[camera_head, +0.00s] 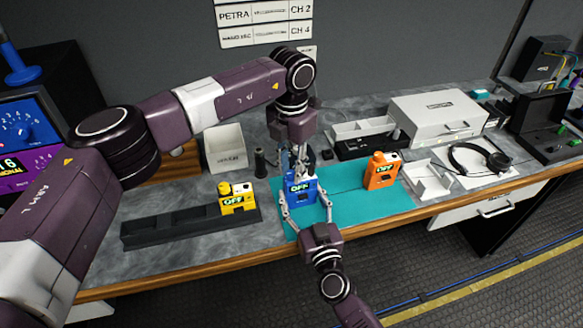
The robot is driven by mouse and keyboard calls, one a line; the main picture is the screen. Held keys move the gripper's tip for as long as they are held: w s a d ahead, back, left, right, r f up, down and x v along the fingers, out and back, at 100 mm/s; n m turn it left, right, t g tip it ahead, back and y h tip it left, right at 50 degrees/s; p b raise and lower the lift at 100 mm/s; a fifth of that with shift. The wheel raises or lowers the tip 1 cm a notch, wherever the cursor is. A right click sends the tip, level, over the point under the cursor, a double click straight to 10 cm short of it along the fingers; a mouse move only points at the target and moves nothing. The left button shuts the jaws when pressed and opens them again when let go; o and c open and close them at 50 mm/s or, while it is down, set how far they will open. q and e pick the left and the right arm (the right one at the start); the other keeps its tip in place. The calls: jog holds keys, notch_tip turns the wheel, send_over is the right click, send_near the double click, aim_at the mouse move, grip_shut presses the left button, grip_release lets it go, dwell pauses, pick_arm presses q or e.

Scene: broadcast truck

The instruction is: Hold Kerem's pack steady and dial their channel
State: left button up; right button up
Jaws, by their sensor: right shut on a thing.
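A blue pack (302,188) reading OFF stands upright on the teal mat (345,182). My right gripper (308,212) reaches in from the front, its two fingers on either side of the blue pack, shut on it. My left gripper (297,168) points down from above at the pack's top; its fingertips overlap the pack, so their opening and any contact are unclear. An orange pack (380,172) reading OFF stands on the mat to the right. A yellow pack (238,200) reading OFF sits in the black rack (165,230).
A white bin (224,147) and a dark cylinder (260,162) stand behind. A large white case (437,115), a white tray (428,180) and headphones (483,158) are to the right. Monitors (28,125) stand far left.

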pick_arm(q)
grip_shut()
jog(key=shift+m, duration=0.3)
jog(key=m, duration=0.3)
jog(key=shift+m, duration=0.4)
jog(key=m, duration=0.3)
jog(key=shift+m, duration=0.3)
jog(key=m, duration=0.9)
jog(key=shift+m, duration=0.3)
